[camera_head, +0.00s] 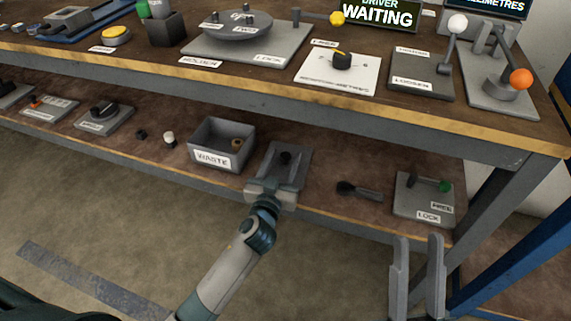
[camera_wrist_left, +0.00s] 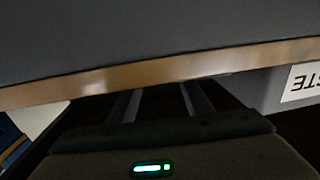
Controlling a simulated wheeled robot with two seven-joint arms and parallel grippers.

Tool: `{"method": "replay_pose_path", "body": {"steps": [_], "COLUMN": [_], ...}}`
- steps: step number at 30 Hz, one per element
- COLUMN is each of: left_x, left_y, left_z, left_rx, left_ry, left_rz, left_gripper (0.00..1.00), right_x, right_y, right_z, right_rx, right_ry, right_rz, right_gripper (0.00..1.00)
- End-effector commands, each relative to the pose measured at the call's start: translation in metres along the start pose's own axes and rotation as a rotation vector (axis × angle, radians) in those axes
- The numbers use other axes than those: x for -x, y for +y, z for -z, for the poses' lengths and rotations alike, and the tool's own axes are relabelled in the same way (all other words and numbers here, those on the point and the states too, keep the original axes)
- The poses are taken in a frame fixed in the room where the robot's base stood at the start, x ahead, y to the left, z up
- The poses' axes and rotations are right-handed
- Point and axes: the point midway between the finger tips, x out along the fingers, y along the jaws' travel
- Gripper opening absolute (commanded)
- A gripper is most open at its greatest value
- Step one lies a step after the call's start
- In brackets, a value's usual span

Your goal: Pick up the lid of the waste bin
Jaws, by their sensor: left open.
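The open grey waste bin (camera_head: 222,143), labelled WASTE, stands on the lower shelf; a small brown round thing is inside. Just right of it is a flat grey plate with a dark knob (camera_head: 286,157), which looks like the lid. My left gripper (camera_head: 283,163) is open at this plate, its fingers on either side of the knob; I cannot tell whether they touch it. In the left wrist view the two fingers (camera_wrist_left: 163,100) are apart, and part of the bin's label (camera_wrist_left: 303,82) shows upside down. My right gripper (camera_head: 418,262) is open and empty at the lower right.
The upper shelf's front edge (camera_head: 300,97) overhangs the lower shelf. Right of the plate lie a dark-handled tool (camera_head: 358,190) and a lever panel (camera_head: 424,198) labelled LOCK. Small knobs (camera_head: 169,139) lie left of the bin. A blue-grey table leg (camera_head: 500,240) is at the right.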

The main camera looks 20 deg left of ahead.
Motion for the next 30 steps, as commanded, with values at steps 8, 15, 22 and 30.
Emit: {"method": "replay_pose_path", "body": {"steps": [8,15,22,30], "left_x": [0.0003,0.0004,0.0004,0.0002], "left_y": [0.0,0.0,0.0,-0.0001], "left_z": [-0.0001,-0.0001,0.0002,0.0088], "left_rx": [0.0,0.0,0.0,0.0], "left_ry": [0.0,0.0,0.0,0.001], "left_rz": [0.0,0.0,0.0,0.001], "left_gripper": [0.46,0.07,0.0,0.0], "right_x": [-0.0001,0.0001,0.0002,-0.0022], "right_y": [0.0001,0.0002,0.0002,-0.0009], "right_z": [0.0002,-0.0004,-0.0005,-0.0011], "right_rx": [0.0,-0.001,-0.001,-0.002], "right_ry": [0.0,-0.003,-0.004,-0.021], "right_rz": [-0.002,-0.005,-0.005,-0.005], "right_gripper": [0.31,0.31,0.31,0.31]}}
